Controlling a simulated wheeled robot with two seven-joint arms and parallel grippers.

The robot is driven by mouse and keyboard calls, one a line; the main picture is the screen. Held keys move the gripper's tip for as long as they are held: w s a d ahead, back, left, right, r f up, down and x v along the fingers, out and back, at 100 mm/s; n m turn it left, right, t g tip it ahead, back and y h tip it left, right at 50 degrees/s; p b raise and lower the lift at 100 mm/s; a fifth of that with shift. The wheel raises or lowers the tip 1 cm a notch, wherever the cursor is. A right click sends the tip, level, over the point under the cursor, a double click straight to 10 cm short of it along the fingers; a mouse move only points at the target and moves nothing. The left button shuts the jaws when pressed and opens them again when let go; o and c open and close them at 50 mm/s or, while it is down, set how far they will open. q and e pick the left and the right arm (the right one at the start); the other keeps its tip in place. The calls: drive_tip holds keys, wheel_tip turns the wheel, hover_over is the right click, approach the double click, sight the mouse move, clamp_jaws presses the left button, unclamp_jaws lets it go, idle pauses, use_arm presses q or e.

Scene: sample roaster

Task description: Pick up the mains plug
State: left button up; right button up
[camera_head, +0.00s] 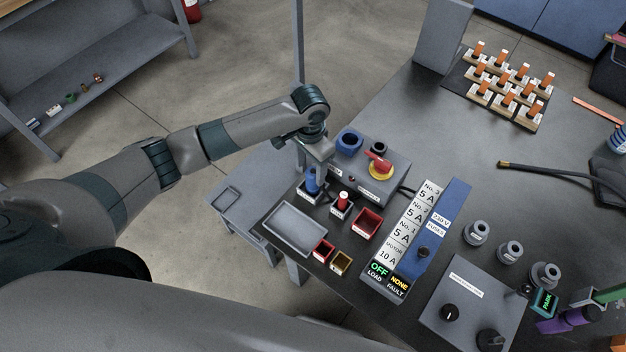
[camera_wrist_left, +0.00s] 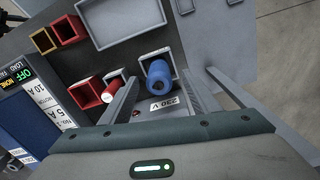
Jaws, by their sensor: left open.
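The mains plug appears to be the blue cylindrical piece (camera_head: 312,183) standing in a small holder at the table's near left edge. In the left wrist view the blue plug (camera_wrist_left: 158,82) sits in its square holder beside a "230 V" label. My left gripper (camera_head: 310,166) is just above it, pointing down, and partly covers its top in the head view. In the left wrist view the open fingers of the left gripper (camera_wrist_left: 172,75) lie on either side of the plug; I cannot tell whether they touch it. My right gripper is not in view.
A grey box (camera_head: 398,176) with a red rotary switch (camera_head: 379,163) is close behind. An empty grey tray (camera_head: 294,228), a red bin (camera_head: 367,223) and a fuse panel (camera_head: 446,215) are nearby.

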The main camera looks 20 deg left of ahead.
sight(313, 171)
use_arm(q)
drive_tip(key=shift+d+f+p, duration=0.15)
drive_tip(key=shift+f+p, duration=0.15)
drive_tip(key=shift+f, duration=0.15)
drive_tip(key=f, duration=0.1)
drive_tip(key=f+p, duration=0.1)
drive_tip(key=f, duration=0.1)
drive_tip(key=shift+w+d, duration=0.15)
drive_tip(key=shift+w, duration=0.05)
drive_tip(key=shift+f, duration=0.65)
drive_tip(key=shift+c, duration=0.7)
drive_tip(key=c, duration=1.1)
drive_tip(key=shift+c, duration=0.2)
drive_tip(key=shift+r, duration=0.1)
